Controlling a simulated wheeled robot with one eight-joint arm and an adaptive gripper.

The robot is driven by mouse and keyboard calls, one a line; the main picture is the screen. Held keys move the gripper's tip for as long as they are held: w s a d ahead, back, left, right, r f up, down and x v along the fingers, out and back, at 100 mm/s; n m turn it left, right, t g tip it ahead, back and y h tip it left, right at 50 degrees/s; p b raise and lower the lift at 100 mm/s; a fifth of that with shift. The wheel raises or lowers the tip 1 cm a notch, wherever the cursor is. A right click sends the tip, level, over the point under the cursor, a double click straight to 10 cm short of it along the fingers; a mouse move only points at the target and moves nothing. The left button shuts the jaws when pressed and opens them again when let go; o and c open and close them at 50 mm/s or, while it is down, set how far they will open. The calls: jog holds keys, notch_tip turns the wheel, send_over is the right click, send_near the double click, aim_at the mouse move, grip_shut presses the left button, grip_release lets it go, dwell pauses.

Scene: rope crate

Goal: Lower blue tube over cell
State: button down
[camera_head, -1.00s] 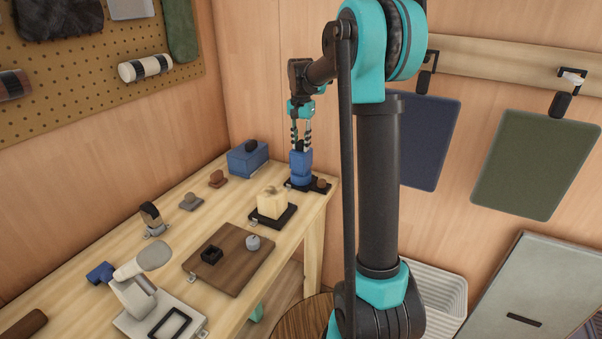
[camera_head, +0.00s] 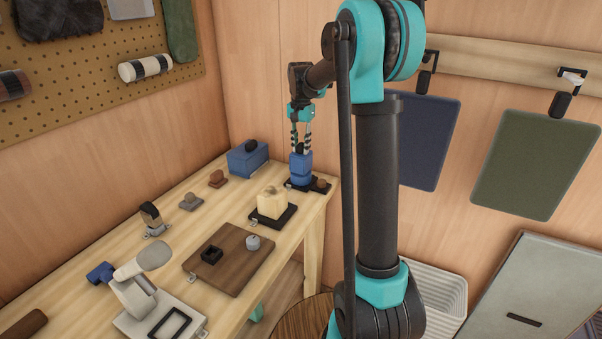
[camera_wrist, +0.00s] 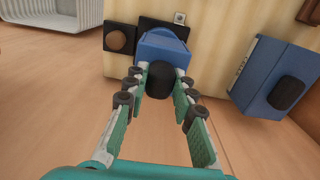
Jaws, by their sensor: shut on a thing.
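The blue tube (camera_head: 301,163) stands upright on a dark base (camera_head: 291,184) at the far right corner of the table. It also shows in the wrist view (camera_wrist: 163,46), below a black knob (camera_wrist: 161,79). My gripper (camera_head: 301,148) is above the tube with its fingers pointing down, shut on the black knob. In the wrist view the fingertips of my gripper (camera_wrist: 161,76) lie on either side of the knob. The cell cannot be made out, and the inside of the tube is hidden.
A blue box with a black knob (camera_head: 247,160) stands left of the tube. A brown round knob (camera_head: 321,184) sits beside the dark base. A cream block (camera_head: 271,205) on a black tray is nearer. The wall is close behind the table (camera_head: 315,215).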

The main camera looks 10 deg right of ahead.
jog(key=shift+f, duration=0.5)
dwell(0.5)
jog(key=c, duration=1.2)
grip_release()
notch_tip(320, 180, up, 12)
jog(key=s+d+f+n+t, duration=0.1)
jog(key=s+f+n, duration=0.1)
jog(key=s+f, duration=0.6)
jog(key=s+d+f+n+t, duration=0.1)
jog(key=s+f+n, duration=0.1)
jog(key=s+f, duration=0.6)
jog(key=s+d+f+n+t, duration=0.2)
jog(key=s+f, duration=0.6)
jog(key=s, duration=0.9)
jog(key=shift+d+f+n, duration=0.1)
jog(key=shift+f+n, duration=0.05)
jog(key=shift+n, duration=0.45)
